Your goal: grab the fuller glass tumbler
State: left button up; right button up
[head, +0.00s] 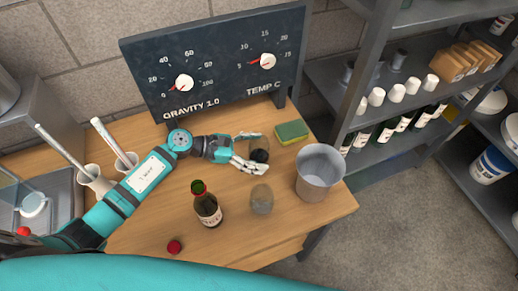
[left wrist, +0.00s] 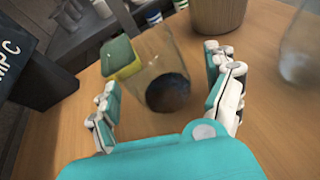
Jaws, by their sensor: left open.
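A clear glass tumbler with dark liquid (head: 260,155) stands on the wooden table by the gauge board. It also shows in the left wrist view (left wrist: 165,75), its dark contents low in the glass. A second tumbler (head: 261,200) stands nearer me and looks almost clear; part of it shows at the right of the left wrist view (left wrist: 298,50). My left gripper (head: 255,152) is open, with its fingers on either side of the dark-filled tumbler. In the left wrist view the gripper (left wrist: 165,85) has that tumbler between and just ahead of its fingertips. My right gripper is out of view.
A grey bucket (head: 319,175) stands right of the tumblers. A yellow-green sponge (head: 292,131) lies behind. A dark bottle (head: 207,207) and a red cap (head: 174,246) are nearer me. The gauge board (head: 215,70) closes off the back.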

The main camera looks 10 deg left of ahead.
pick_arm(q)
jog(key=shift+w+d+f, duration=0.2)
jog(key=shift+d+f, duration=0.05)
jog(key=shift+d, duration=0.25)
jog(key=c, duration=1.3)
jog(key=shift+r, duration=0.15)
